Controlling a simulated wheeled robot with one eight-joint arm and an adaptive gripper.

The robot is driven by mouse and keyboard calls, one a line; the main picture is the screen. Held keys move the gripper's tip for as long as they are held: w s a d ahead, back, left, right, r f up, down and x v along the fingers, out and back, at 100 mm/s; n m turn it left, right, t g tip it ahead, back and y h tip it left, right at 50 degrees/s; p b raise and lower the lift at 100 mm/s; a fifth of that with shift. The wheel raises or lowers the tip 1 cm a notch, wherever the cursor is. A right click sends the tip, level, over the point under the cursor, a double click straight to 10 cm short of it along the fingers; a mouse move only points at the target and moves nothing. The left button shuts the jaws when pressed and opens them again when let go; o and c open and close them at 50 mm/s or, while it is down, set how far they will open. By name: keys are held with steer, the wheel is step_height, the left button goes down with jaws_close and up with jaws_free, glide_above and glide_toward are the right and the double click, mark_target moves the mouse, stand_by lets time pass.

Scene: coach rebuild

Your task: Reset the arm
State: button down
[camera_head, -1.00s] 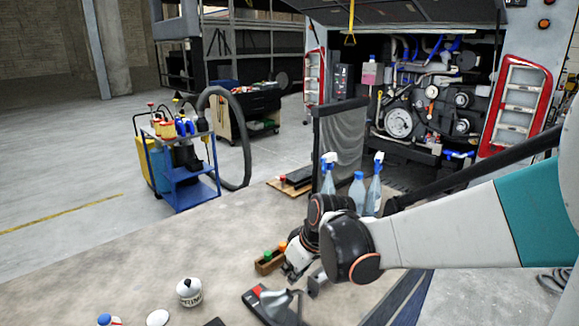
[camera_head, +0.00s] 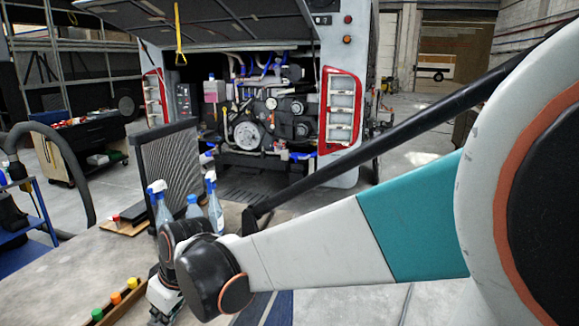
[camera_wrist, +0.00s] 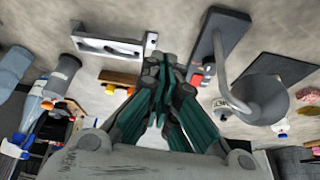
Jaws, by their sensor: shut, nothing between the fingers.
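My arm reaches in from the right in the head view, and my gripper (camera_head: 160,312) is low over the workbench (camera_head: 50,275), cut by the bottom edge. In the wrist view the fingers of my gripper (camera_wrist: 165,68) are together with nothing between them.
Spray bottles (camera_head: 214,205) and a finned panel (camera_head: 170,165) stand behind my wrist. A wooden holder with coloured caps (camera_head: 116,298) is left of my gripper. A bus with an open engine bay (camera_head: 265,115) is beyond. A black tool cart (camera_head: 85,145) stands at left.

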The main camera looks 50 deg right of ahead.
steer(key=s+r+m+t, duration=0.1)
steer(key=s+r, duration=0.1)
steer(key=s, duration=0.4)
steer(key=s+a+r+m+t+h, duration=0.1)
steer(key=s+r+m, duration=0.1)
steer(key=s, duration=0.5)
steer(key=shift+s+r+m, duration=0.2)
steer(key=shift+r+m, duration=0.05)
steer(key=shift+m, duration=0.05)
steer(key=shift+a, duration=0.15)
